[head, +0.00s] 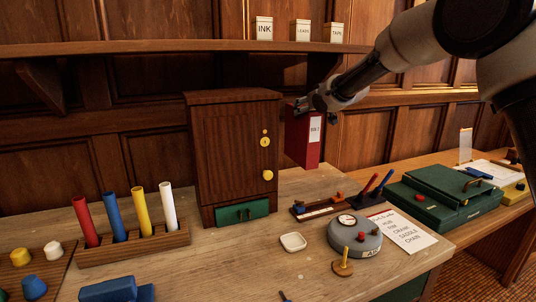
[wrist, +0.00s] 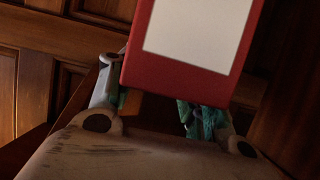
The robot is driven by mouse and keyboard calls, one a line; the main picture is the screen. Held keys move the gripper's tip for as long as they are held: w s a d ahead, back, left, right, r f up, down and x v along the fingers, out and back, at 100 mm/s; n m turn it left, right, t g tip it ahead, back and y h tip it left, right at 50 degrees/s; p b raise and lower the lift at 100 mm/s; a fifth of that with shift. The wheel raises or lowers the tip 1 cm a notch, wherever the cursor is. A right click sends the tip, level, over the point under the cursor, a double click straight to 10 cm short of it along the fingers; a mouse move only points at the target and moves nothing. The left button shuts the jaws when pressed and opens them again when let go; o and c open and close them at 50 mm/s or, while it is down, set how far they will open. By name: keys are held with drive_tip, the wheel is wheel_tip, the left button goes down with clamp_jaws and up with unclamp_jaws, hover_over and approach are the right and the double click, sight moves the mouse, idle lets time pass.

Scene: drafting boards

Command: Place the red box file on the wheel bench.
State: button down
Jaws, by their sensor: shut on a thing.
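The red box file (head: 300,150) hangs upright in my gripper (head: 312,104), just right of the brown wooden cabinet. Its white label faces right of the picture. In the wrist view the file (wrist: 175,75) fills the upper middle, a little tilted, with its white panel showing; my fingers (wrist: 155,105) are at its lower edge there, partly hidden by it. My gripper is shut on the file. The file appears raised above the back of the wooden bench (head: 230,262). No sign names the wheel bench, so I cannot tell which surface it is.
The brown cabinet (head: 225,145) stands close to the file's left. Coloured tubes (head: 113,218), a white dish (head: 293,242), a grey gauge (head: 354,248) and a pen rack (head: 340,203) occupy the bench. A green case (head: 440,195) lies right. A shelf (head: 180,47) runs above.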

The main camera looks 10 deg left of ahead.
sight(302, 133)
drive_tip(key=f, duration=0.2)
drive_tip(key=a+f, duration=0.1)
drive_tip(key=f, duration=0.1)
drive_tip(key=shift+s+a, duration=0.1)
drive_tip(key=shift+a, duration=0.1)
wheel_tip(302, 133, down, 5)
drive_tip(key=shift+f, duration=0.2)
drive_tip(key=c, duration=0.7)
unclamp_jaws()
drive_tip(key=shift+d+f, duration=0.1)
drive_tip(key=shift+f, duration=0.1)
